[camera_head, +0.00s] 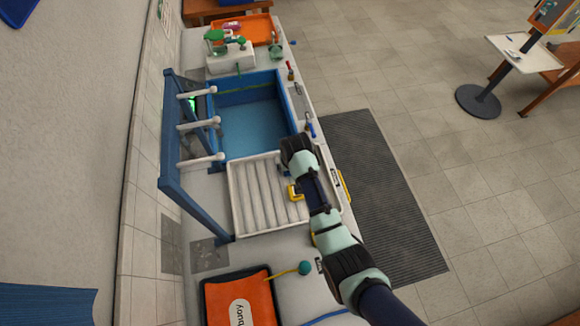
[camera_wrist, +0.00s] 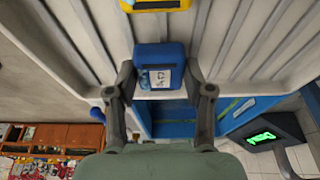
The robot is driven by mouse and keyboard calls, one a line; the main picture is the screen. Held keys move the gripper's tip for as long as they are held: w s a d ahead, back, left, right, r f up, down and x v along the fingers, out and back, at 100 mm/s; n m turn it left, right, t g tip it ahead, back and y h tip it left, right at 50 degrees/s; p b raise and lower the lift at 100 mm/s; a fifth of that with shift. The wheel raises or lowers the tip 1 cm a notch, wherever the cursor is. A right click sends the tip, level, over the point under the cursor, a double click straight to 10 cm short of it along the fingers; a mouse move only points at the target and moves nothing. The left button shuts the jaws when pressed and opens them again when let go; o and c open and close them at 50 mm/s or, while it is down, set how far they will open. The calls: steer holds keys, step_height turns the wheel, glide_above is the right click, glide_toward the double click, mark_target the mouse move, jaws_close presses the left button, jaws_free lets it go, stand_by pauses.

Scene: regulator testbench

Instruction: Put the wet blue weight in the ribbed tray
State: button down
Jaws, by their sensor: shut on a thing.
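The blue weight (camera_wrist: 160,57), a small block with a pale label, is held between the two fingers of my gripper (camera_wrist: 160,76) in the wrist view. The white ribbed tray (camera_wrist: 228,55) lies behind it, and the weight shows against the tray's end next to the blue basin. I cannot tell whether the weight touches the tray. In the head view the ribbed tray (camera_head: 234,205) lies in front of the basin. My arm covers its right side there and hides the blue weight and my fingers.
A yellow item (camera_head: 295,192) is at the tray's right side, and also shows at the top of the wrist view (camera_wrist: 155,4). The blue basin (camera_head: 245,128) adjoins the tray. A blue frame with white pegs (camera_head: 172,140) stands left. Much of the tray is bare.

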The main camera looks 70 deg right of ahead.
steer(key=shift+f, duration=0.35)
steer(key=shift+f, duration=0.15)
steer(key=shift+c, duration=2.2)
jaws_free()
steer(key=v, duration=1.2)
steer(key=shift+p, duration=0.3)
